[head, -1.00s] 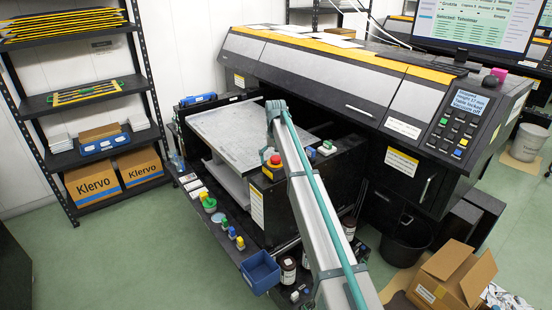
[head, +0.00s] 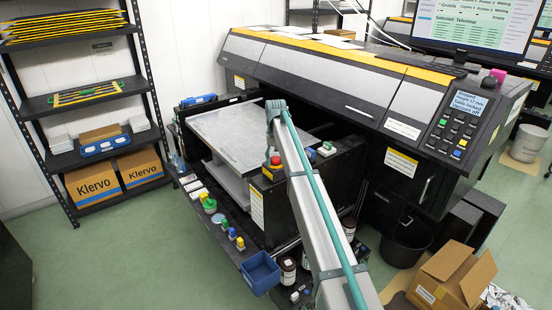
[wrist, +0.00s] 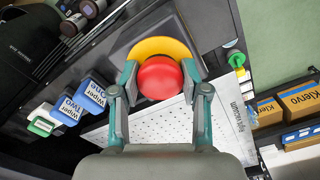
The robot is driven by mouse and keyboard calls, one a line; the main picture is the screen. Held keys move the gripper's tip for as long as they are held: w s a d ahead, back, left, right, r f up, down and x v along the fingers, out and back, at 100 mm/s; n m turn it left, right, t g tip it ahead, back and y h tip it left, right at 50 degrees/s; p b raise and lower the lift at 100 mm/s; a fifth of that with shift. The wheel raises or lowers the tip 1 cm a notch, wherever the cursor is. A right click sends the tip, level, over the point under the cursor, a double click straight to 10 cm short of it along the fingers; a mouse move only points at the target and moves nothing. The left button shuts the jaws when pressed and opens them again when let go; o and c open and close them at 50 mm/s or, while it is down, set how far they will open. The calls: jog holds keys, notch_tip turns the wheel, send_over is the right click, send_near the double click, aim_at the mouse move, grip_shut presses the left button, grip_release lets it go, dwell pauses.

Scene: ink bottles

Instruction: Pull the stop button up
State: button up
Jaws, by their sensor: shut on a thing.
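The red stop button (wrist: 160,78) sits in front of a yellow ring (wrist: 160,49) in the wrist view. My gripper (wrist: 160,76) has one finger on each side of the red cap and is shut on it. In the head view the red button (head: 275,160) shows on the front corner of the printer's table housing, just left of my arm. My gripper is mostly hidden behind my arm there. The wrist view does not show how far the cap stands out from its base.
The flat perforated table (head: 225,128) lies behind the button. A control panel (head: 463,125) with a lit display is at the right. A blue bin (head: 260,272) stands on the low front ledge.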

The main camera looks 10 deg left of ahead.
aim_at(276, 158)
jog(key=shift+p, duration=0.3)
dwell(0.6)
jog(key=shift+r, duration=0.3)
jog(key=o, duration=1.7)
jog(key=shift+r, duration=0.15)
jog(key=shift+r+p, duration=1.95)
jog(key=shift+r, duration=2.1)
